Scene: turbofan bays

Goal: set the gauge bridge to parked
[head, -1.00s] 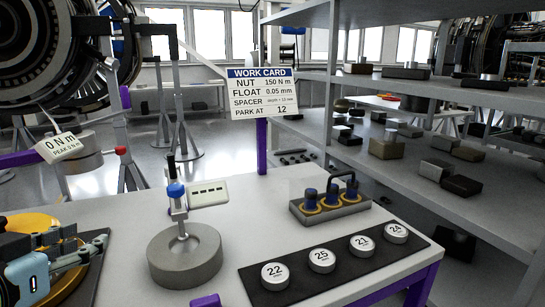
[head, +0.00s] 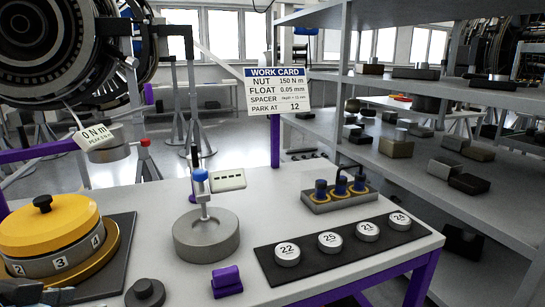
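A gauge stand (head: 206,236) with a round grey base stands upright on the bench. Its thin post carries a blue collar (head: 199,175) and a small white display (head: 228,180) showing dashes. I cannot tell for sure which part is the gauge bridge. A work card (head: 277,90) reads "PARK AT 12". Part of what looks like my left gripper (head: 30,293) shows at the bottom left edge, below the yellow-topped drum; its fingers are not clear. My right gripper is not in view.
A yellow-topped numbered drum (head: 50,225) sits on a dark mat at left. A purple block (head: 226,281) and a dark knob (head: 145,293) are at the front. Numbered discs lie on a black strip (head: 320,262); behind is a rack with blue-topped posts (head: 340,198).

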